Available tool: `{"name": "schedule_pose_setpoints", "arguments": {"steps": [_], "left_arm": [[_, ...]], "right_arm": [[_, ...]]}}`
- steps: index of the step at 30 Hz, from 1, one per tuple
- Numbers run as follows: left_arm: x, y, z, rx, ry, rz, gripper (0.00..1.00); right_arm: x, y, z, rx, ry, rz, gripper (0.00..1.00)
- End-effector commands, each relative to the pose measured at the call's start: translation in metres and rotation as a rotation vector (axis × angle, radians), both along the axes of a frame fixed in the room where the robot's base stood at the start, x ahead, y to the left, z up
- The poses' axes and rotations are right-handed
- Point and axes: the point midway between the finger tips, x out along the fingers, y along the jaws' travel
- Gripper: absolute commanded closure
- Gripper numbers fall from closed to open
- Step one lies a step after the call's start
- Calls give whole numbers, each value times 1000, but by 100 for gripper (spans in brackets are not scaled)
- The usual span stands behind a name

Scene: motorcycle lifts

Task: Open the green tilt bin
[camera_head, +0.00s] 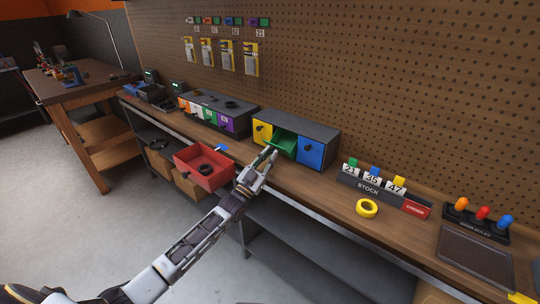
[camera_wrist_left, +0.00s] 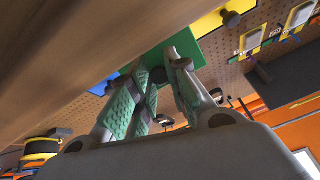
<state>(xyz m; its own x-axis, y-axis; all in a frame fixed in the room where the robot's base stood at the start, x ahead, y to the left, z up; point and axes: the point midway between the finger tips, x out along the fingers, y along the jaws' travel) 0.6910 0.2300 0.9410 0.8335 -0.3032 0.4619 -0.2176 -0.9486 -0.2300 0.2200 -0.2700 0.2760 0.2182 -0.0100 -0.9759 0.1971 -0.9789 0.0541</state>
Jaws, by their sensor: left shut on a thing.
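The green tilt bin (camera_head: 285,142) sits between a yellow bin (camera_head: 263,132) and a blue bin (camera_head: 311,151) in a dark grey cabinet (camera_head: 300,124) on the bench. Its front leans outward at the top, and its green inside shows from above. My left gripper (camera_head: 268,156) is at the front of the green bin, shut on its knob; the fingers mostly hide the knob. In the left wrist view, the fingers (camera_wrist_left: 165,85) are close against the green front (camera_wrist_left: 208,53). My right gripper is not in view.
A second bin cabinet (camera_head: 216,103) stands to the left. The stock rack (camera_head: 366,188) and yellow tape roll (camera_head: 367,208) are to the right. A pegboard (camera_head: 400,80) rises behind.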

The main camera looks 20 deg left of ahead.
Motion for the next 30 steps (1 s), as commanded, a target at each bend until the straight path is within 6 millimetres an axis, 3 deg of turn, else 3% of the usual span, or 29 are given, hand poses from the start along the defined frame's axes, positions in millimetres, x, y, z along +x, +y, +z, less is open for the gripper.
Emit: {"name": "schedule_pose_setpoints", "arguments": {"steps": [1, 10, 11, 16, 30], "left_arm": [[-1, -1, -7, 3, 13, -1, 100], [0, -1, -9, 4, 16, -1, 100], [0, -1, -9, 4, 17, 0, 79], [0, -1, -7, 3, 13, -1, 60], [-3, 0, -5, 2, 7, -1, 60]], "right_arm": [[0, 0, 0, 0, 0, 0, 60], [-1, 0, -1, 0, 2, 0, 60], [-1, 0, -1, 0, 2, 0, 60], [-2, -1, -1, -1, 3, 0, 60], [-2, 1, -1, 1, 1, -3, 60]]}}
